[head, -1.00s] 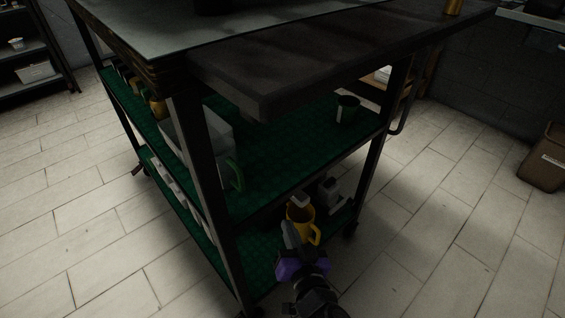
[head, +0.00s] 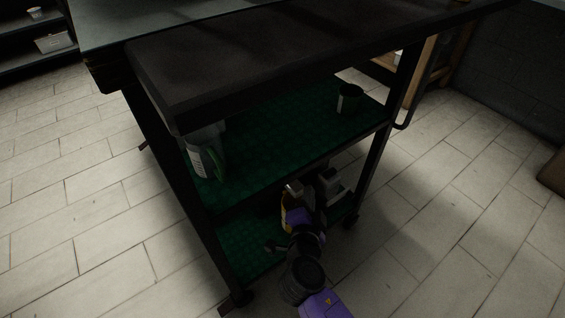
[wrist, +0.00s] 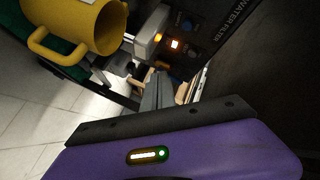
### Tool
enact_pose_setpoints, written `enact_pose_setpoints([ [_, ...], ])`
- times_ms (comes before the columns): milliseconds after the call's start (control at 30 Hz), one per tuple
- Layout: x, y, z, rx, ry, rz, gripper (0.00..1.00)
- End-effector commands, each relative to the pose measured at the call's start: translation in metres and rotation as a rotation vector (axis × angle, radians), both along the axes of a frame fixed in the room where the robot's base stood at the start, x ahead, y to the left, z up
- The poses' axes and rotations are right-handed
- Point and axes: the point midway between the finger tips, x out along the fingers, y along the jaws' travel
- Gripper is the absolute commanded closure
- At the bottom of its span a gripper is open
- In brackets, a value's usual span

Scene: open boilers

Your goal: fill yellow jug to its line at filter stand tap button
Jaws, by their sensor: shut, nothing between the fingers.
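The yellow jug (head: 285,215) stands on the cart's lower shelf, largely hidden behind my arm in the head view. In the wrist view the jug (wrist: 82,25) is at upper left with its handle toward the left; its fill line and water level cannot be seen. A pale grey tap block (wrist: 150,28) lies between jug and panel. My gripper (wrist: 159,80) is shut and empty, its fingertips just below the panel, apart from the jug.
The cart's dark tabletop (head: 290,60) overhangs the shelves. The tiled floor (head: 440,220) at right is clear.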

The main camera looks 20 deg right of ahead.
Motion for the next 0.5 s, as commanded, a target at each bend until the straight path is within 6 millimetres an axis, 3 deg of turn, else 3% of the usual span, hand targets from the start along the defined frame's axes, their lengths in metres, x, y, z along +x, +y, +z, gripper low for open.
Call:
enact_pose_setpoints([
  [500,0.0016,0.0005,0.0002,0.033,-0.015,-0.009,1.00],
])
